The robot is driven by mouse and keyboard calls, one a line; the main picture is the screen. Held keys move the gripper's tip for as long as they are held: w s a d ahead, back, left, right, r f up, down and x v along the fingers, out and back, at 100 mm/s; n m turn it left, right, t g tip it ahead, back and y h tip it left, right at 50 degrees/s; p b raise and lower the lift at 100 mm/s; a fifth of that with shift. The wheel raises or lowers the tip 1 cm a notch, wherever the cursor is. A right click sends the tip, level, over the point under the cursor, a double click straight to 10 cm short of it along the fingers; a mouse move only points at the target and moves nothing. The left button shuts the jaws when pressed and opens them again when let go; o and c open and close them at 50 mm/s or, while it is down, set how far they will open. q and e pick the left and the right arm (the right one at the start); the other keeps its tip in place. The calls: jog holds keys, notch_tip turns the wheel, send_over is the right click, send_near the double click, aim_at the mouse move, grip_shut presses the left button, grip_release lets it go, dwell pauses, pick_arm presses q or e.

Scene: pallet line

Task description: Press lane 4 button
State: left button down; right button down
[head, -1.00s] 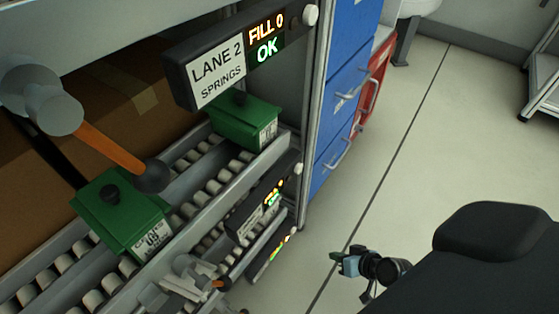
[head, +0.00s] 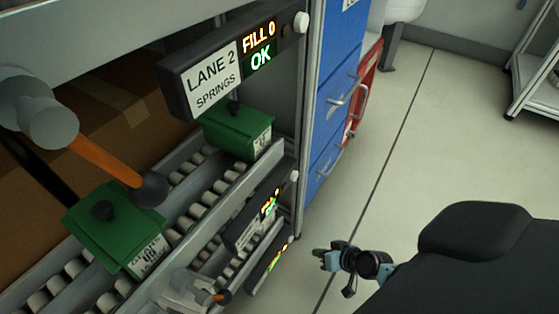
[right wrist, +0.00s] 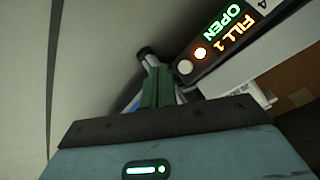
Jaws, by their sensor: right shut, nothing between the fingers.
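In the right wrist view a black sign (right wrist: 229,37) shows a 4 at its edge, with OPEN and FILL 1 lit. A round white button (right wrist: 185,67) sits at its end. My right gripper (right wrist: 158,72) is shut and empty, its green fingers just left of the button in that picture, with a gap between. In the head view my right gripper (head: 318,253) is low, right of the lowest lane sign (head: 268,267) and its pale end button (head: 290,238). That sign's text is too small to read. My left gripper is out of view.
The lane 2 sign (head: 222,68) and its white button (head: 300,22) are above. Green bins (head: 118,228) stand on roller lanes, beside a lever with an orange rod (head: 105,160). Blue drawers (head: 335,100) stand behind the rack.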

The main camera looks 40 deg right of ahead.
aim_at(291, 240)
jog(key=shift+w+a+r, duration=0.1)
jog(key=shift+w+a, duration=0.25)
jog(key=shift+w, duration=0.5)
jog(key=shift+w+a+f, duration=0.1)
jog(key=shift+w+a, duration=0.2)
jog(key=shift+w, duration=0.55)
jog(key=shift+w+a+r, duration=0.1)
jog(key=shift+w+a, duration=0.25)
jog(key=shift+w, duration=0.5)
jog(key=shift+w+a+f+b, duration=0.1)
jog(key=shift+w+f+b, duration=0.2)
jog(key=shift+f+b, duration=0.15)
jog(key=shift+w+f+b, duration=0.3)
jog(key=shift+f+b, duration=0.05)
jog(key=shift+f, duration=0.2)
jog(key=shift+w+a, duration=0.2)
jog(key=shift+w, duration=0.15)
dwell(0.7)
jog(key=shift+s, duration=0.15)
jog(key=shift+s+d+r+p, duration=0.2)
jog(key=shift+s+d+p, duration=0.1)
jog(key=shift+s, duration=0.4)
